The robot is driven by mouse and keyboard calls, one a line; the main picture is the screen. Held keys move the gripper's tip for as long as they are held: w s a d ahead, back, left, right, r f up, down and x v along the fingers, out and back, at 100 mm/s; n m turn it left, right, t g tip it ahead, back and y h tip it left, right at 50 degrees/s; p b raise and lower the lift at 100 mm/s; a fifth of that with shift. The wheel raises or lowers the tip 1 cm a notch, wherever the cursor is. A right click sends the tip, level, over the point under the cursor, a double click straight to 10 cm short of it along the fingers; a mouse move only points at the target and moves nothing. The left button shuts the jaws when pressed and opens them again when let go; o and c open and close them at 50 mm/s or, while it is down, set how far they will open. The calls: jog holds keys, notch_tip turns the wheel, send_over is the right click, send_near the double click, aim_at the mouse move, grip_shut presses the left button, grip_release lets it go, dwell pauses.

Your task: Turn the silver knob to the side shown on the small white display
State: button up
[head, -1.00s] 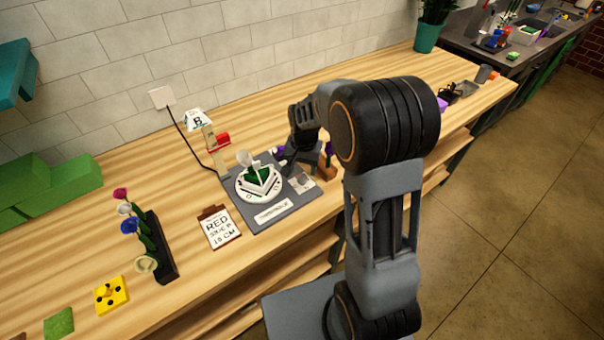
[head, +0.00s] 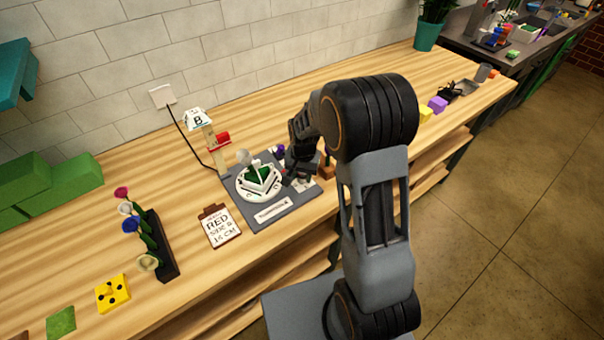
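The small white display (head: 197,121) stands on a post behind the grey station board and reads "B". A round white dial (head: 259,184) with a green piece in its middle sits on the grey board (head: 287,210). A silver-grey round knob (head: 243,157) shows at the dial's back left edge; its pointing side is too small to read. My gripper (head: 291,178) is low over the right part of the board, close beside the dial. Its dark fingers are small and partly merged with the arm, so I cannot see whether they are open or touching anything.
A clipboard card (head: 219,227) reading "RED SIDE B 15 CM" lies left of the board. A dark rack of flowers (head: 158,247) and a yellow block (head: 112,293) are farther left. A red piece (head: 221,138) is on the post. A brown block (head: 327,167) stands behind my gripper.

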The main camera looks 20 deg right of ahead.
aim_at(303, 176)
jog(key=c, duration=0.5)
jog(key=shift+m+b, duration=0.9)
jog(key=shift+m, duration=2.1)
jog(key=o, duration=0.9)
jog(key=shift+o, duration=0.2)
jog(key=shift+r, duration=0.15)
notch_tip(303, 176, up, 14)
jog(key=b, duration=0.1)
jog(key=shift+s+f, duration=0.2)
